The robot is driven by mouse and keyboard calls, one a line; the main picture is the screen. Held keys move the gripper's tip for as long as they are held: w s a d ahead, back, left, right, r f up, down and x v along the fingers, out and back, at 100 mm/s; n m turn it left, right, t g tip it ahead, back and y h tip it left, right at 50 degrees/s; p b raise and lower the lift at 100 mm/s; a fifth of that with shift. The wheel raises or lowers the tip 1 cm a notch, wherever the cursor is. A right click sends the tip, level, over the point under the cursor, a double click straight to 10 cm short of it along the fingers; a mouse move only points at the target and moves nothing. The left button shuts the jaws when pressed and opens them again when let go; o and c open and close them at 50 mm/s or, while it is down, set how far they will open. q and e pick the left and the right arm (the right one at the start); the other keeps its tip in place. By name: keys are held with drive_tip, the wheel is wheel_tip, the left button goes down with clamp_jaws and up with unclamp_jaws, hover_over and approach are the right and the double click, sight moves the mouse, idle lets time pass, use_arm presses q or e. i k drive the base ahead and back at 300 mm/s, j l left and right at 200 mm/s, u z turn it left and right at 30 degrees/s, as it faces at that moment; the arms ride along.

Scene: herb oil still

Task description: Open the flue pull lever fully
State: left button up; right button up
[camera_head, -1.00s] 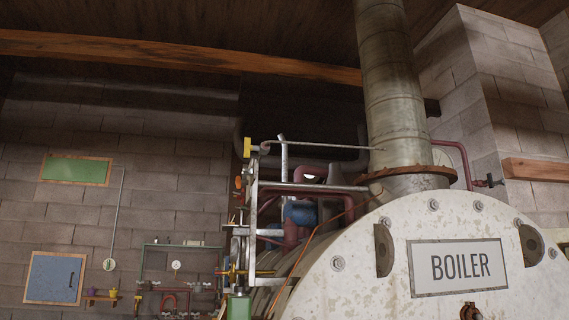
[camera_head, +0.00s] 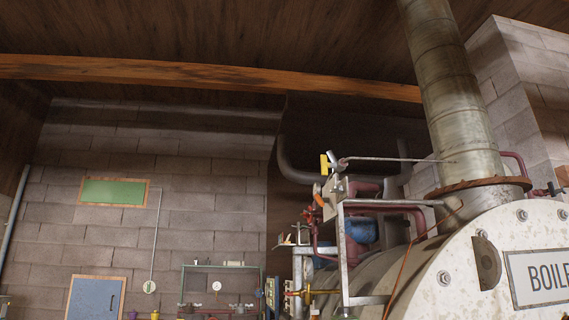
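The flue pull lever appears as a yellow handle (camera_head: 324,164) at the left end of a thin grey rod (camera_head: 400,159). The rod runs roughly level to the right and meets the metal flue pipe (camera_head: 452,100). The handle sits by the top of a grey metal frame beside the boiler. I cannot tell from this view how far open the lever stands. Neither of my grippers is in view.
The white boiler (camera_head: 450,285) fills the lower right, with a rusty flange (camera_head: 478,188) around the flue base. Red and blue pipework (camera_head: 362,230) crowds the frame. A green board (camera_head: 114,192) and blue panel (camera_head: 94,299) are on the left wall.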

sight(325, 165)
drive_tip(key=i+j+u, duration=0.15)
drive_tip(key=u, duration=0.3)
drive_tip(key=i+j+u, duration=0.2)
drive_tip(key=u, duration=0.2)
drive_tip(key=i+u, duration=0.2)
drive_tip(key=u, duration=0.25)
drive_tip(key=i+u, duration=0.2)
drive_tip(key=u, duration=0.25)
drive_tip(key=i+z, duration=0.25)
drive_tip(key=i, duration=0.2)
drive_tip(key=i+j+z, duration=0.15)
drive_tip(key=i+z, duration=0.15)
drive_tip(key=i+j+z, duration=0.25)
drive_tip(key=i, duration=0.25)
